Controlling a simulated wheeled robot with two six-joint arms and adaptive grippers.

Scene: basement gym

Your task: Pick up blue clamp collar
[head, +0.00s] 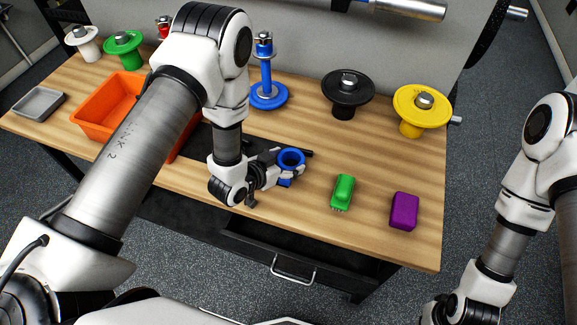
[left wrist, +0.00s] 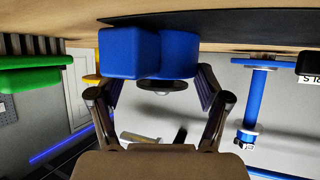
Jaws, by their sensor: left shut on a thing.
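The blue clamp collar (head: 291,157) is a blue ring with a small block on its side. My left gripper (head: 284,168) is shut on it, above or at the table beside the dark mat. In the left wrist view the blue clamp collar (left wrist: 130,52) sits between the two fingers of my left gripper (left wrist: 160,85). I cannot tell whether the collar touches the table. My right arm comes down at the right edge, with its gripper out of frame.
A green brush (head: 342,191) and a purple block (head: 404,210) lie right of the collar. Black (head: 346,90), yellow (head: 422,106) and blue (head: 267,96) stands line the back. An orange bin (head: 100,101) and grey tray (head: 38,102) are on the left of the wooden table (head: 380,160).

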